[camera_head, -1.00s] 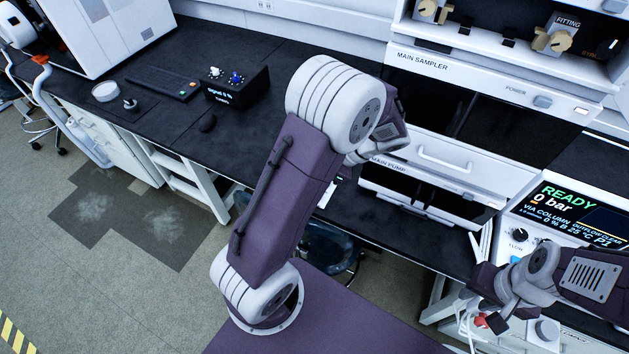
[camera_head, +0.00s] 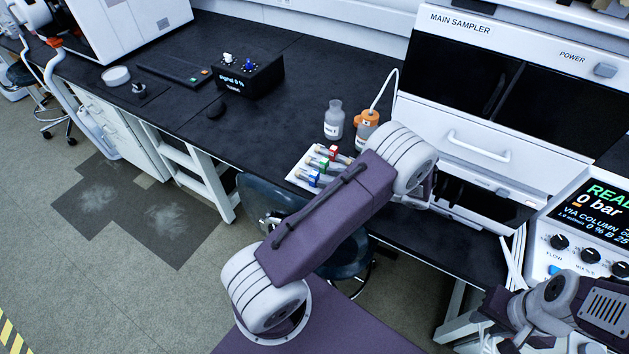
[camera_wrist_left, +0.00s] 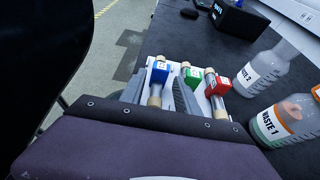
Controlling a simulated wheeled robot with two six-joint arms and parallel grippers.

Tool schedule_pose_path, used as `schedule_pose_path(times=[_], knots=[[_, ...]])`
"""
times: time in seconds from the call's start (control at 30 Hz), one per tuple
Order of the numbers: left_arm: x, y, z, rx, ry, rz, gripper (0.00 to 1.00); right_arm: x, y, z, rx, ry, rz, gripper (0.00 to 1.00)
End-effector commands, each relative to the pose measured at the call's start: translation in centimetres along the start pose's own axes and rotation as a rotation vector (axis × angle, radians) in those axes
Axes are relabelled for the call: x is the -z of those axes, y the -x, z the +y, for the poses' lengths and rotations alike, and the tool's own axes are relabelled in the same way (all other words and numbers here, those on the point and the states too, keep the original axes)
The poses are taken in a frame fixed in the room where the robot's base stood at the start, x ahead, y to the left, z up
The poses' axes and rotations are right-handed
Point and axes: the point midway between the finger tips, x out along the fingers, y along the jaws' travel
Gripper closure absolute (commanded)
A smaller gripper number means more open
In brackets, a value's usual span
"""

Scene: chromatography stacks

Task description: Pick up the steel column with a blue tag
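The steel column with a blue tag (camera_head: 313,178) lies on a white rack (camera_head: 297,172) on the black bench, nearest the front edge. It also shows in the left wrist view (camera_wrist_left: 160,72). There my left gripper (camera_wrist_left: 158,92) is open, with one grey finger on each side of this column; I cannot tell whether they touch it. A column with a green tag (camera_wrist_left: 191,76) and one with a red tag (camera_wrist_left: 218,84) lie beside it to the right. In the head view my left arm hides its gripper. My right gripper (camera_head: 490,322) is at the lower right, its fingers unclear.
Waste bottles stand behind the rack: a clear one (camera_head: 334,119) and one with an orange cap and tube (camera_head: 367,124). The sampler unit (camera_head: 480,146) rises to the right. A dark chair (camera_head: 345,252) is below the bench edge.

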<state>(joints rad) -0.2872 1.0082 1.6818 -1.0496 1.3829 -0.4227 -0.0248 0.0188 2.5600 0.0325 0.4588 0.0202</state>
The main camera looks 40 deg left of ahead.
Motion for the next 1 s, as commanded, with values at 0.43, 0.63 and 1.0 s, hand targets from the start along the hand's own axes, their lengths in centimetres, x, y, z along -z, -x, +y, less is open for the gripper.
schedule_pose_path(times=[0.43,0.63,1.0], knots=[[0.3,-5.4,0.0,-0.002,0.001,0.0,0.62,0.0,-0.2,0.0,0.0,0.0,0.0,0.7],[0.3,-5.6,-0.1,0.0,0.001,0.001,0.62,0.0,-0.2,0.0,0.0,0.0,0.0,0.7],[0.2,-5.5,-0.1,0.0,0.001,0.001,1.0,0.0,-0.2,0.0,0.0,0.0,0.0,0.7]])
